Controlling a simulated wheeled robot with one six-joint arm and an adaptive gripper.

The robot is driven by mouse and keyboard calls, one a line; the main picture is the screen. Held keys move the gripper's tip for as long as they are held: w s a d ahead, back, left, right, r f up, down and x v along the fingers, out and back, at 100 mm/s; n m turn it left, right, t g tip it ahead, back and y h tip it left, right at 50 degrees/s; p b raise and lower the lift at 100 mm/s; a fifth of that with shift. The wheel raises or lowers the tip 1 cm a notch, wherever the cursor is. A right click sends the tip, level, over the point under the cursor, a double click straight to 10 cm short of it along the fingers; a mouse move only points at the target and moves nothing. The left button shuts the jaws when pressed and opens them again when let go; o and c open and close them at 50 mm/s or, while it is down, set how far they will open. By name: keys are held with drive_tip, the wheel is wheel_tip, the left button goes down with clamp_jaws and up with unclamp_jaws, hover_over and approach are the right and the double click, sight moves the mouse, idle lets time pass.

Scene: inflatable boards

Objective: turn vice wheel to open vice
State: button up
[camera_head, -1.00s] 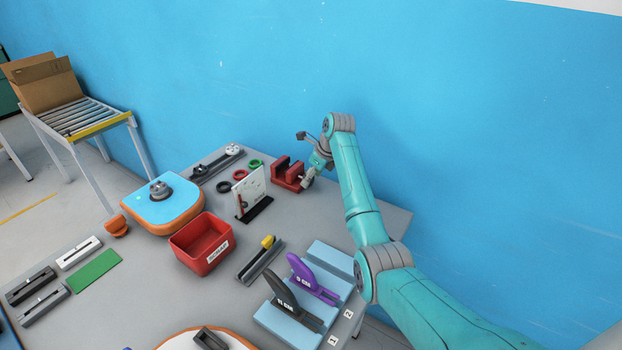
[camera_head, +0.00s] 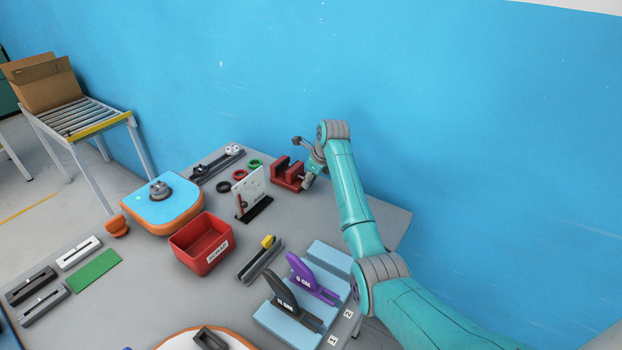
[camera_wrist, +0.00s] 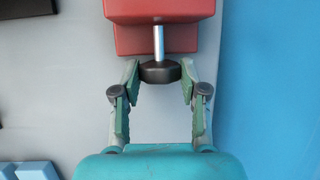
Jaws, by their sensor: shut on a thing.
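The red vice (camera_head: 287,174) stands near the back edge of the grey table in the head view, with a gap between its jaws. In the wrist view the vice (camera_wrist: 160,12) is at the top, with a silver screw (camera_wrist: 158,42) running down to a dark round wheel (camera_wrist: 160,72). My gripper (camera_wrist: 160,75) has one finger at each side of the wheel, with the fingertips against its edges. In the head view my gripper (camera_head: 310,178) is at the vice's right side, and the wheel is hidden there.
A white panel on a black stand (camera_head: 252,195) is left of and in front of the vice. A red bin (camera_head: 202,243) stands farther forward. The blue wall (camera_head: 450,120) is close behind my arm.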

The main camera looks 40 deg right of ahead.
drive_tip(key=shift+a+t+h, duration=0.1)
drive_tip(key=shift+t+h, duration=0.2)
drive_tip(key=shift+h, duration=0.5)
drive_tip(key=o, duration=1.1)
drive_tip(key=v, duration=1.2)
